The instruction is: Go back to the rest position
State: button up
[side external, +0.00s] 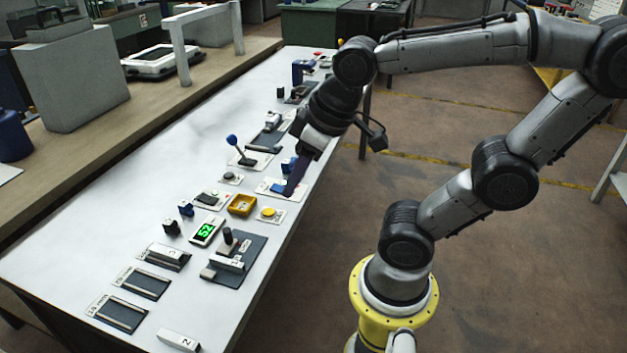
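My gripper (292,186) points down at the white table (95,252), near its right edge. Its dark fingertips are at or just above a small plate with a blue part (277,187). The fingers overlap in this view, so I cannot tell whether they are apart or touch the blue part. My arm reaches in from the right and bends down over the table.
Beside the gripper are a blue-knobbed lever (233,142), an orange tray (241,206), a yellow button (268,212) and a green-lit display (207,231). Slotted plates (142,283) lie at the near end. The floor (520,270) right of the table is mostly clear.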

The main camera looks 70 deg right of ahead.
jog(key=s, duration=0.3)
jog(key=shift+s+f+t, duration=0.1)
jog(key=shift+t, duration=0.3)
